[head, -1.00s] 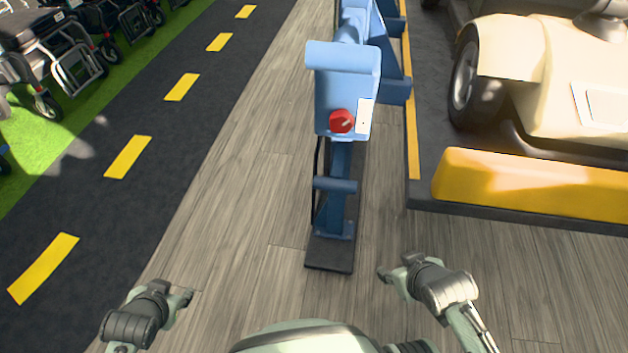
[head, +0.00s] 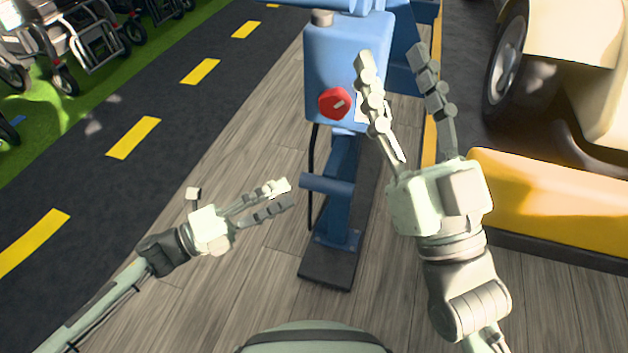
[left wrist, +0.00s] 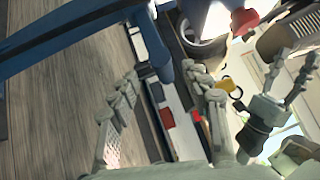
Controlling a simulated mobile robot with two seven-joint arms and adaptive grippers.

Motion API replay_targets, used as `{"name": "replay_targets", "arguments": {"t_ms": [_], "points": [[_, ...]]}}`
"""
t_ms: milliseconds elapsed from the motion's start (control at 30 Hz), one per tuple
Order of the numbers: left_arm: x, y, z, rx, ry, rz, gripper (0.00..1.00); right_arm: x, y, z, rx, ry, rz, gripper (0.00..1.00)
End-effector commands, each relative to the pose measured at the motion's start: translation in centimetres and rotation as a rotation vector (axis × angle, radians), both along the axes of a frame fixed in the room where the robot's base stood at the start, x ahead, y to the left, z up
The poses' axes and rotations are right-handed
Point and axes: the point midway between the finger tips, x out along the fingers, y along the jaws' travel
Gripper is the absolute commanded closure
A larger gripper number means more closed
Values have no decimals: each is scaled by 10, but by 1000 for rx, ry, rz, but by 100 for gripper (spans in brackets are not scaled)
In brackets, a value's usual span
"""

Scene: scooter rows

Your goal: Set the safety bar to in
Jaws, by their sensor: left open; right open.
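A blue stand carries a blue box (head: 345,50) with a red round knob (head: 333,102) on its near face. A short blue crossbar (head: 327,183) crosses the post below the box, and another blue bar (head: 290,3) is cut off at the top edge. I cannot tell which part is the safety bar. My right gripper (head: 390,57) is open in front of the box's right side, hiding part of its pale label. My left gripper (head: 287,193) is open and empty, just left of the short crossbar. Its open fingers (left wrist: 160,75) also show in the left wrist view.
A yellow bumper block (head: 550,205) and a cream vehicle (head: 585,60) stand at the right. Wheelchairs (head: 75,40) stand on green ground at the far left. The dark lane with yellow dashes and the wooden floor (head: 215,185) are clear.

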Motion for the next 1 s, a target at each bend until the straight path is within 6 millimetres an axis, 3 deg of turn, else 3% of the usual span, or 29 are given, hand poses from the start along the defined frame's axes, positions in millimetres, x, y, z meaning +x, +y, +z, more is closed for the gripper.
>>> {"name": "replay_targets", "arguments": {"t_ms": [333, 767, 1000], "points": [[24, -48, 9, -4, 1, 1, 52, 0, 0, 0, 0, -1, -1, 56], [29, -59, 10, -3, 5, 3, 52, 0, 0, 0, 0, -1, -1, 56], [29, -59, 10, -4, 4, 3, 82, 1, 0, -1, 0, -1, -1, 56]]}}
